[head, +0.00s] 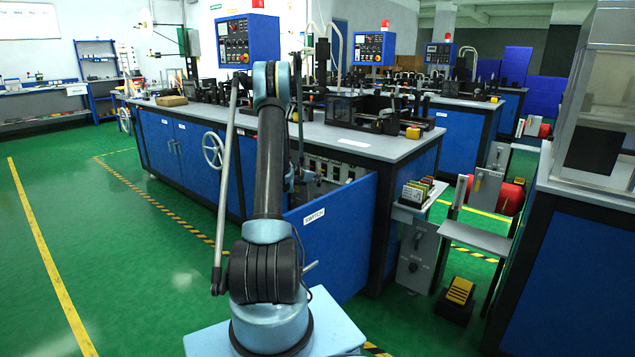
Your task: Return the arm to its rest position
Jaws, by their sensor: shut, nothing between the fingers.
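My arm (270,165) rises from its light blue base in the lower middle of the head view and bends at an elbow near the top. Its far part hangs down behind the upper arm and is mostly hidden. My gripper (309,177) shows small and dark just right of the upper arm, in front of the open side of the blue workbench (333,240). It is shut and holds nothing that I can see. I cannot tell whether it touches the bench.
An open panel marked SWITCH stands close to the right of my arm. A handwheel (213,150) sticks out from the bench on the left. A yellow pedal (460,291) and a grey-topped cabinet (575,270) stand at right. Green floor is free at left.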

